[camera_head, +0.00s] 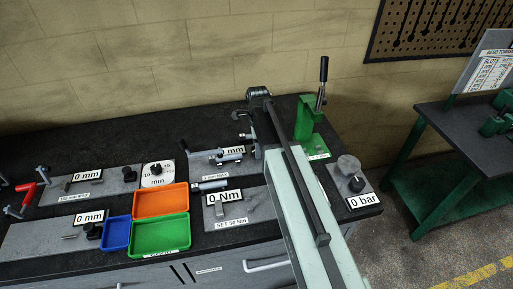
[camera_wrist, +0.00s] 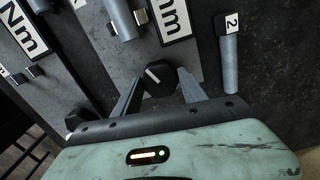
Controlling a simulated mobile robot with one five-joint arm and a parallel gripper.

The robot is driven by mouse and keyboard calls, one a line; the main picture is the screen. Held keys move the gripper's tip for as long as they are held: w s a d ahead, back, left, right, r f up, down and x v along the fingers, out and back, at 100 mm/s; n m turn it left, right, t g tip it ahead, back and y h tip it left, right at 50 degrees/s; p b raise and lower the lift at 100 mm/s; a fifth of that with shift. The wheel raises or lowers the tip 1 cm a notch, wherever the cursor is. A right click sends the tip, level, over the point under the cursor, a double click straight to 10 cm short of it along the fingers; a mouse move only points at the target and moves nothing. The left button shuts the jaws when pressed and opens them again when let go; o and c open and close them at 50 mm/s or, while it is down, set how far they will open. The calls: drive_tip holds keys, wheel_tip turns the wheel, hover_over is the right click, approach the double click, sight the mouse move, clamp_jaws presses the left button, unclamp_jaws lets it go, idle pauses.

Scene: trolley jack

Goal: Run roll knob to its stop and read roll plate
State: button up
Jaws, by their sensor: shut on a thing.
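My gripper (camera_wrist: 161,74) shows in the wrist view with a finger on each side of a round black knob (camera_wrist: 156,82), and it is shut on this knob. The knob has a white pointer line that leans to the upper left. It sits at the near end of a grey plate (camera_wrist: 178,56) whose white label (camera_wrist: 176,18) ends in "mm"; its number is cut off. In the head view the matching plate seems to be the one with a partly covered "mm" label (camera_head: 233,150), and my arm hides the gripper and knob. I cannot read a roll name on any plate.
A grey cylinder tagged "2" (camera_wrist: 230,62) lies right of the gripper. A "0 Nm" plate (camera_head: 225,196), a "0 bar" plate (camera_head: 361,202), a green press-like stand (camera_head: 312,122) and orange (camera_head: 160,201), green (camera_head: 160,236) and blue (camera_head: 116,234) bins crowd the bench.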

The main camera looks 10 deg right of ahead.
drive_tip(key=m, duration=0.5)
drive_tip(key=shift+m, duration=0.3)
drive_tip(key=m, duration=0.4)
drive_tip(key=shift+m, duration=0.7)
drive_tip(key=o, duration=1.4)
drive_tip(key=shift+c, duration=0.2)
wheel_tip(320, 180, up, 8)
drive_tip(key=p, duration=0.8)
drive_tip(key=shift+f, duration=0.15)
